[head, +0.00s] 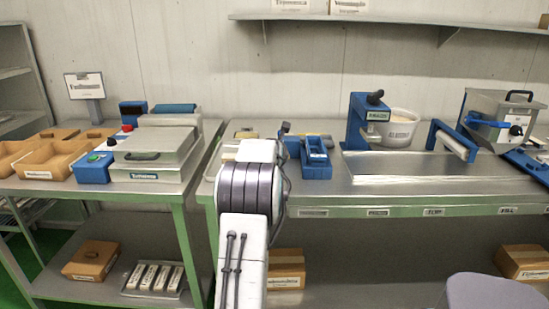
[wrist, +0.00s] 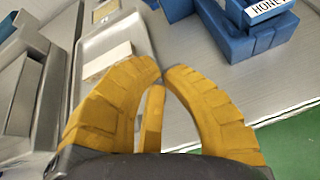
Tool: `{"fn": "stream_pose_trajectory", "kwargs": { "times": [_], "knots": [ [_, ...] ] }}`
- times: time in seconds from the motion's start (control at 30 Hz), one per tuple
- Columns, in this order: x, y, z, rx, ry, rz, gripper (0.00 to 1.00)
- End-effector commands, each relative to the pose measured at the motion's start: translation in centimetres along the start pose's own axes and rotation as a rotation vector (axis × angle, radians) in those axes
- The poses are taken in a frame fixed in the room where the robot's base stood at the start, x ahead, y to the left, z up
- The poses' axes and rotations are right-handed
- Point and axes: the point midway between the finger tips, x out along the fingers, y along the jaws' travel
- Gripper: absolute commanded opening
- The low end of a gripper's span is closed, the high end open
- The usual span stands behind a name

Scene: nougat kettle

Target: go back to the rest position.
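My gripper (wrist: 163,74) shows in the wrist view with curved yellow fingers. Its tips come together with nothing visible between them. It is over a metal tray (wrist: 112,37) that holds a pale flat block (wrist: 108,62); whether the fingers touch the tray cannot be told. In the head view my white and grey arm stands upright before the right bench (head: 400,199), and my gripper is hidden behind it.
A blue fixture (head: 316,160) is right of my arm; a blue labelled part (wrist: 262,25) shows in the wrist view. A blue press (head: 358,120), a white tub (head: 398,130) and a metal kettle (head: 497,112) stand farther right. The left bench (head: 95,188) holds wooden trays (head: 52,160).

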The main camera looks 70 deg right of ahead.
Motion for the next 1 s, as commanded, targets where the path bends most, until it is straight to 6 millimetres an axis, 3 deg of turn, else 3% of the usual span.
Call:
{"fn": "stream_pose_trajectory", "kwargs": {
  "times": [0.3,0.73,0.87,1.0],
  "knots": [
    [-2.0,0.0,-0.1,0.000,0.000,0.000,0.00],
    [-2.2,0.0,-0.1,0.010,0.000,0.000,0.00],
    [-2.2,0.0,-0.1,0.091,0.000,0.000,0.00],
    [-2.2,-0.1,-0.4,0.300,0.014,-0.005,0.00]
  ]
}}
